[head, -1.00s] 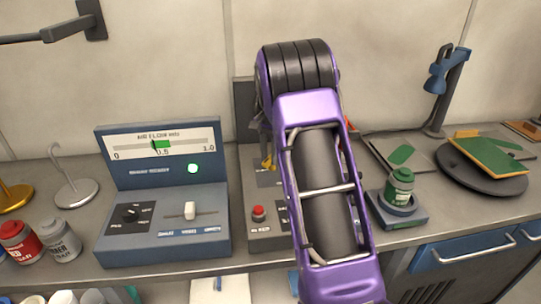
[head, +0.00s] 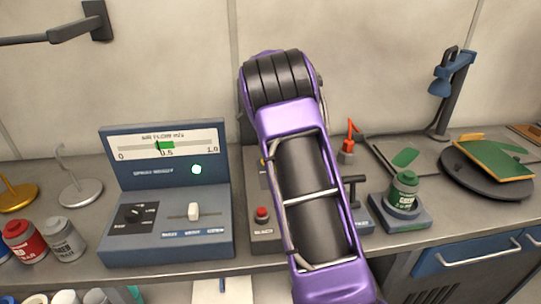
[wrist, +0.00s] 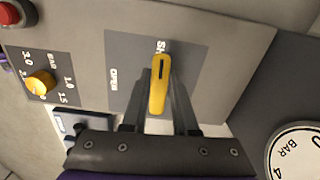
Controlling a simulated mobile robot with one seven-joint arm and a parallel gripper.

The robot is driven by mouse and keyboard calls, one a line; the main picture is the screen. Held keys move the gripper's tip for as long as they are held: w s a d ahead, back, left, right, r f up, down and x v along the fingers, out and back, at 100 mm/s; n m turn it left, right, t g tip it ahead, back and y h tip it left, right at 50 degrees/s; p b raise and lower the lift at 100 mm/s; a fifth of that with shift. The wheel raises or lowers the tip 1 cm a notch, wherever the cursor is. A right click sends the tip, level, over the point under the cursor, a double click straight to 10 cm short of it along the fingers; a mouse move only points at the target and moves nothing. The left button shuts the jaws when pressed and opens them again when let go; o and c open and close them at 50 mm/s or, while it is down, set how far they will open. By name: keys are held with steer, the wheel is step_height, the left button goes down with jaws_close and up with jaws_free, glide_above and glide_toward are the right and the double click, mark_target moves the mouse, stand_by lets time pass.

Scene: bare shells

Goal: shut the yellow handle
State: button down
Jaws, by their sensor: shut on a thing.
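The yellow handle (wrist: 159,75) shows in the wrist view on a grey plate (wrist: 190,50) marked OPEN and, partly covered by the handle, a word starting "SH". Its free end points down the picture, toward my gripper. My gripper (wrist: 157,98) has one finger on each side of the handle's lower part and is shut on it. In the head view my purple arm covers my gripper and most of the panel.
Beside the plate are a yellow knob (wrist: 40,82), a red button (wrist: 10,14) and a round gauge (wrist: 296,152). A grey-blue console (head: 165,225) stands left of my arm. A green jar (head: 403,188) and a red-orange object (head: 349,140) stand right.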

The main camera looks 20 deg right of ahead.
steer(key=shift+w+m, duration=0.1)
steer(key=shift+m, duration=0.4)
steer(key=c, duration=0.7)
jaws_free()
step_height(320, 180, up, 18)
steer(key=shift+f, duration=0.25)
